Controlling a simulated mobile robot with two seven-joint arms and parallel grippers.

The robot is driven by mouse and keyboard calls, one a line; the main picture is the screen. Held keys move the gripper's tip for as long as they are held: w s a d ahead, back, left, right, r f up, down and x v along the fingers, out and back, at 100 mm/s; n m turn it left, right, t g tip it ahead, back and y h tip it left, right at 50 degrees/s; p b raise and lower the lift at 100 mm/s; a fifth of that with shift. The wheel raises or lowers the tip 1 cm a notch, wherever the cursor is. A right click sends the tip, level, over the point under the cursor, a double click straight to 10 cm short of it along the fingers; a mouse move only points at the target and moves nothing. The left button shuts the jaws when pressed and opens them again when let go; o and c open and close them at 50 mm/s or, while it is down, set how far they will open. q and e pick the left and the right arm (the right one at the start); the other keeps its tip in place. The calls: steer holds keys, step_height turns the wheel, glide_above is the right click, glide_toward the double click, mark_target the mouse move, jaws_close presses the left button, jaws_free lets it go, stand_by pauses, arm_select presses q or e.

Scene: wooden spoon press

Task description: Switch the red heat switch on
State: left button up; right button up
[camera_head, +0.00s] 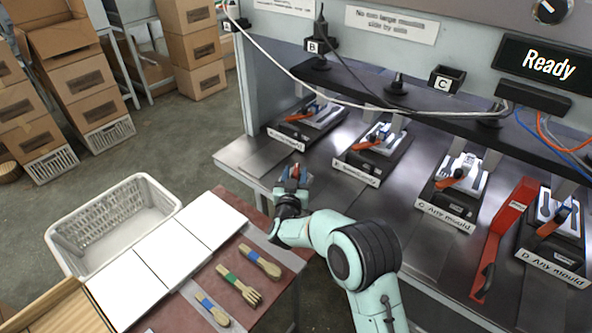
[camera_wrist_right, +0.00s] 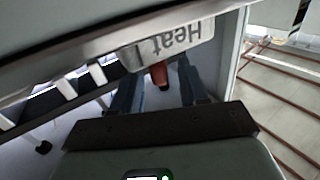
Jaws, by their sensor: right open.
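The red heat switch (camera_wrist_right: 159,76) shows in the right wrist view, just below a pale label (camera_wrist_right: 168,43) reading "Heat", upside down in that view. My right gripper (camera_wrist_right: 157,92) is open, with one blue finger on each side of the switch. I cannot tell whether either finger touches it. In the head view my right gripper (camera_head: 294,176) is at the front edge of the press table, left of the middle. A small red patch shows between its fingers there. My left gripper is not in view.
The press (camera_head: 262,165) holds several black moulds with orange handles. Its display (camera_head: 549,64) reads "Ready". A red lever (camera_head: 484,280) stands at the right. A red-brown table (camera_head: 196,279) with wooden cutlery and a white crate (camera_head: 60,243) are at the left.

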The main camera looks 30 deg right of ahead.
steer(key=shift+x, duration=1.05)
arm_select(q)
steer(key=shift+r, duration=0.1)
arm_select(e)
steer(key=shift+a, duration=0.1)
jaws_close()
